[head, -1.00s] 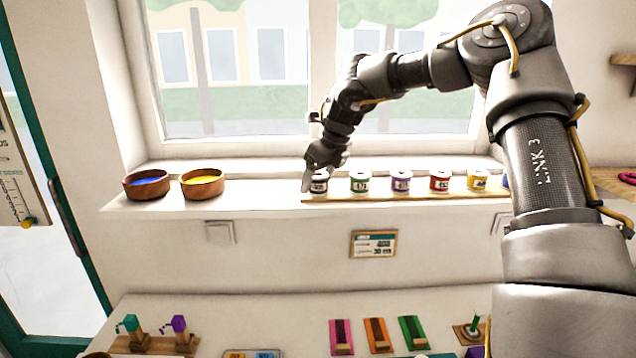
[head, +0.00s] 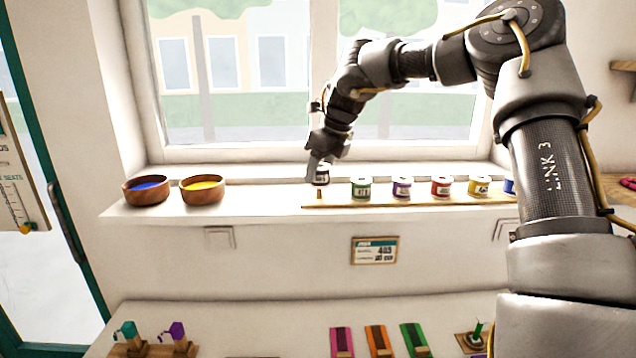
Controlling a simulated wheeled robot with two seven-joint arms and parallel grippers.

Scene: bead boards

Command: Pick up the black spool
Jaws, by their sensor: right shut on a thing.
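The black spool (head: 321,174) shows in the head view at the left end of the spool rack, with a pale label on its side. My right gripper (head: 321,165) comes down from above and is shut on the spool. The spool is raised above the wooden rack (head: 400,200), and a short peg (head: 319,193) shows below it. The fingers hide part of the spool. My left gripper is not in view.
Green (head: 361,188), purple (head: 402,188), red (head: 441,187) and yellow (head: 478,186) spools stand in a row to the right, with a blue one (head: 510,187) partly behind my arm. Two wooden bowls, with blue (head: 147,196) and yellow (head: 203,195) contents, stand left. The sill between is clear.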

